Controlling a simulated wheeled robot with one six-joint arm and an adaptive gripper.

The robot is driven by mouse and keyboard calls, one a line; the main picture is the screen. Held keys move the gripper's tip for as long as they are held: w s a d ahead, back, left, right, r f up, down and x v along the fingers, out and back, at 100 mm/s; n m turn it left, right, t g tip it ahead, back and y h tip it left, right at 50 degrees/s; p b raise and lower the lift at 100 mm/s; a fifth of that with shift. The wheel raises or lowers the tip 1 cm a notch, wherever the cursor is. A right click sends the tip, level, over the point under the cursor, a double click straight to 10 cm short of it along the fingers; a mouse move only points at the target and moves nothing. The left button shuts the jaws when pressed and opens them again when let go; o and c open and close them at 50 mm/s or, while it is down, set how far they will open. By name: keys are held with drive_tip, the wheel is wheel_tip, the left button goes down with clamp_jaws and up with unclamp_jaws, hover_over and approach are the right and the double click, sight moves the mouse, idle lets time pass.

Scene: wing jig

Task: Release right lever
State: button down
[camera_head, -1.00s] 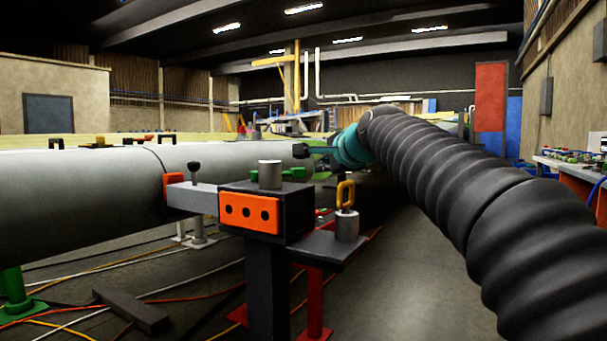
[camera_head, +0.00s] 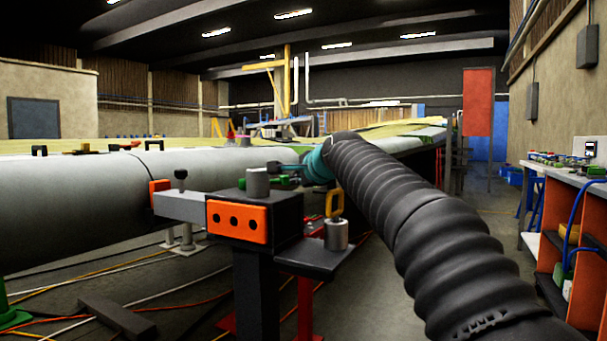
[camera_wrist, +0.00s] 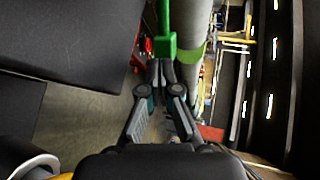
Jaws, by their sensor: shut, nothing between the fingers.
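The green lever (camera_wrist: 165,44) shows in the wrist view as a bar with a block at its end, just ahead of my fingertips. In the head view the green lever (camera_head: 285,181) is partly hidden behind a grey cylinder on the black jig block. My gripper (camera_wrist: 162,72) is shut, its fingertips close together with nothing between them. I cannot tell whether they touch the green block. In the head view my gripper (camera_head: 276,167) is small and dark, beside the lever, near the white wing tube (camera_head: 80,200).
The black jig block with its orange plate (camera_head: 237,221) stands in front of the lever. An orange workbench (camera_head: 560,220) is at the right. Cables cross the floor.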

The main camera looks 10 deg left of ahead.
sight(288, 182)
drive_tip(key=x, duration=0.2)
drive_tip(key=shift+w+a+f, duration=0.15)
drive_tip(key=shift+w+a, duration=0.1)
drive_tip(key=shift+w, duration=0.05)
drive_tip(key=shift+w+a+p, duration=0.1)
drive_tip(key=shift+p, duration=0.2)
